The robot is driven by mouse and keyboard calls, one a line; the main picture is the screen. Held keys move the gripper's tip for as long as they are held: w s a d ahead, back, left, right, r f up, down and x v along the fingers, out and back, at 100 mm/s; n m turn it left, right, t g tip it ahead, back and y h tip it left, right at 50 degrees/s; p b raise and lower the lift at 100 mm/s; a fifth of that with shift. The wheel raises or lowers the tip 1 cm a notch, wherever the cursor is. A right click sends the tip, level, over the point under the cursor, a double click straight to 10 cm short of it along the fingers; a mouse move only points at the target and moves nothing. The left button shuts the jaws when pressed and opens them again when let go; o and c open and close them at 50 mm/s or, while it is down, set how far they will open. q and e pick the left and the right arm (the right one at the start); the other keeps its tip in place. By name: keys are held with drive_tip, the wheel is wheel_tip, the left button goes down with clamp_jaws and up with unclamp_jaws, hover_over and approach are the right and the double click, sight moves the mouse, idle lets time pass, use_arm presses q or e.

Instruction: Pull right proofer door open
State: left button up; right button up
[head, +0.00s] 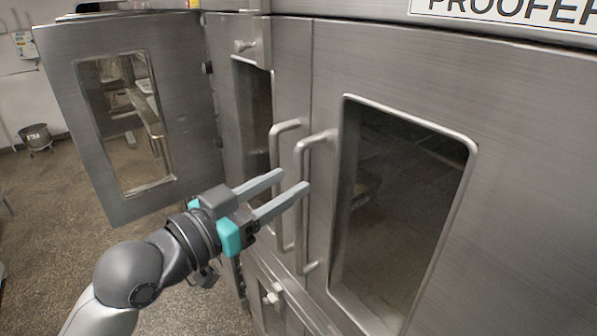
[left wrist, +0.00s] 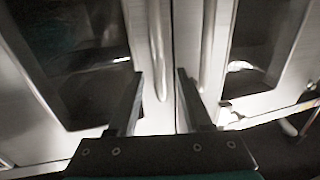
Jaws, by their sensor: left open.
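The right proofer door (head: 495,215) is a brushed steel panel with a large dark window. It looks shut. Its vertical bar handle (head: 302,226) stands beside the similar handle (head: 278,222) of the door to its left. My left gripper (head: 293,180) is open and empty, its two grey fingers pointing at the handles. One fingertip overlaps the right door's handle in the head view. In the left wrist view one bar handle (left wrist: 157,45) shows between the fingers and a second bar (left wrist: 208,45) lies to the right. I cannot tell whether the fingers reach around or touch either bar.
Another steel door with a window (head: 190,110) swings out wide at the left. A metal bowl (head: 35,137) stands on the speckled floor (head: 50,220) at the far left. A lower panel with a knob (head: 272,294) sits below the handles. Open floor lies left of the proofer.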

sight(295, 179)
use_arm(q)
drive_tip(key=shift+p+x, duration=0.3)
drive_tip(key=shift+x, duration=1.6)
clamp_jaws()
